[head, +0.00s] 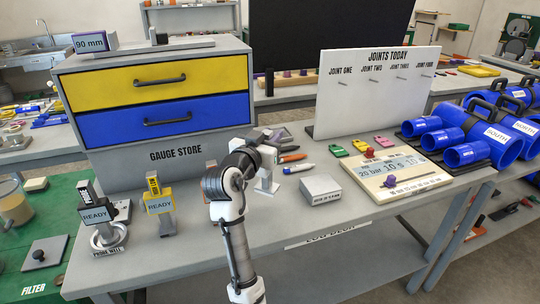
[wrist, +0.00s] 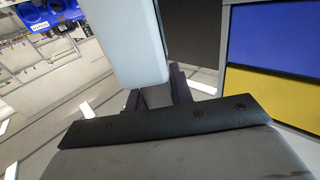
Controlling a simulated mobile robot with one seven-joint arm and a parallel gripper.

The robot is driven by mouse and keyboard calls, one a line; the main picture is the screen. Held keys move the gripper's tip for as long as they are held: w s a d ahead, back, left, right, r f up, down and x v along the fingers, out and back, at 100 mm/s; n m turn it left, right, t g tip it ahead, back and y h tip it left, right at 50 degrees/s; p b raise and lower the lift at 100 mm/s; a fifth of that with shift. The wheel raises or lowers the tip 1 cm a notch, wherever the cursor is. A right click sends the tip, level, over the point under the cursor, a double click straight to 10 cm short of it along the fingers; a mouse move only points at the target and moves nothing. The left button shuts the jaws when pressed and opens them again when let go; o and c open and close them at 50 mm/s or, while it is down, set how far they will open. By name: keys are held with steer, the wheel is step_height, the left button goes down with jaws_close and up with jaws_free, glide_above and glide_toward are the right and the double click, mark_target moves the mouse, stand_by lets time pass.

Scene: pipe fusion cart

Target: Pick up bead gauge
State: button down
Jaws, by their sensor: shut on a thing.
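My gripper (wrist: 156,93) is shut on a smooth pale grey block-like piece (wrist: 138,42), which runs out past the top edge of the wrist view. No label shows on its visible face, so I cannot tell from its looks alone whether it is the bead gauge. The dark fingers show on either side of the piece. In the head view my arm comes up from the front over the bench, and its wrist hides most of the gripper. The gauge store cabinet (head: 175,153) stands behind and left, with its yellow drawer (head: 125,86) and blue drawer (head: 120,124) shut.
Two READY devices (head: 95,213) (head: 158,203) stand at left. A grey box (head: 320,189) and a pale board (head: 402,176) reading 20 bar lie at right. Pens (head: 293,157) lie behind my arm. The JOINTS TODAY panel (head: 372,95) and blue pipe clamps (head: 465,153) stand farther right.

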step_height(320, 180, up, 14)
steer(key=b, duration=0.1)
steer(key=c, duration=1.8)
jaws_free()
steer(key=c, duration=0.3)
steer(key=shift+s, duration=0.1)
steer(key=shift+c, duration=0.2)
